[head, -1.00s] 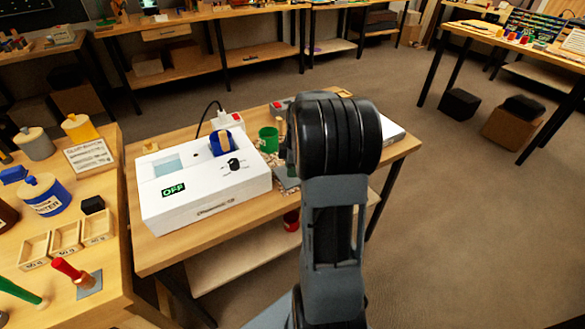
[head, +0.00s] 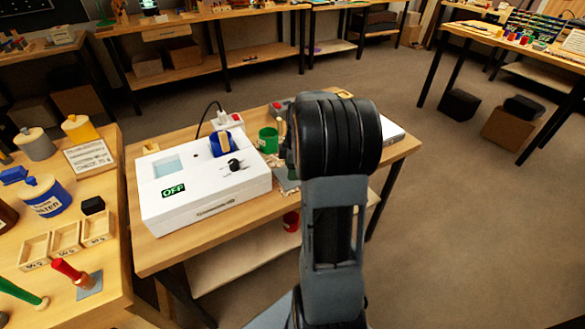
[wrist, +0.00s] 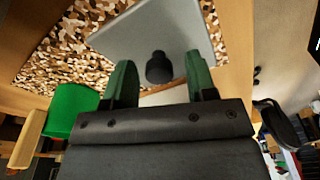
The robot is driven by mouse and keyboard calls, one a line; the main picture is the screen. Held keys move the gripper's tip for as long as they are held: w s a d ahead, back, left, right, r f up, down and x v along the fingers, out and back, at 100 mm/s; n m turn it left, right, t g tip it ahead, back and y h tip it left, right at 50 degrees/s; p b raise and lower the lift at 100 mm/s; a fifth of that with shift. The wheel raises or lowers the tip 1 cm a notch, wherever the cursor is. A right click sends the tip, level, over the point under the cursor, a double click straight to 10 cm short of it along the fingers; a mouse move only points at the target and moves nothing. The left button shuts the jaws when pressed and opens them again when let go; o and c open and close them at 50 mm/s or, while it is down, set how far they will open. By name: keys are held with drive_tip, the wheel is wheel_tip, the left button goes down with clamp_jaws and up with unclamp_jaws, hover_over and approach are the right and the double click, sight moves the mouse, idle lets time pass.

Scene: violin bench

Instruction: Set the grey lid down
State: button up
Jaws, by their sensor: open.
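The grey lid (wrist: 150,28) is a flat grey plate with a dark knob (wrist: 158,68), at the top of the wrist view. It appears to lie on a brown-and-cream speckled mat (wrist: 75,45). My gripper (wrist: 160,85) has its two green fingers apart, one on each side of the knob. Gaps show between the knob and both fingers. In the head view a grey patch of the lid (head: 287,183) shows left of my arm, which hides the rest of it and my gripper.
A green cup (head: 268,140) stands just left of my arm, close to the gripper in the wrist view (wrist: 72,110). A white box marked OFF (head: 205,190), with a blue holder (head: 222,146) on it, fills the bench's left part. A white slab (head: 392,130) lies right.

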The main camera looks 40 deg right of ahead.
wheel_tip(320, 180, up, 11)
drive_tip(key=d+p, duration=0.1)
drive_tip(key=s+a+f+m, duration=0.1)
drive_tip(key=s+a+m, duration=0.3)
drive_tip(key=a, duration=0.3)
drive_tip(key=s+a+f+m+t, duration=0.1)
drive_tip(key=s+a+m, duration=0.3)
drive_tip(key=a, duration=0.3)
drive_tip(key=s+a+f+m+t+h, duration=0.1)
drive_tip(key=s+a+m, duration=0.3)
drive_tip(key=a, duration=0.3)
drive_tip(key=shift+a+f, duration=0.2)
drive_tip(key=shift+a, duration=0.1)
drive_tip(key=shift+p, duration=0.3)
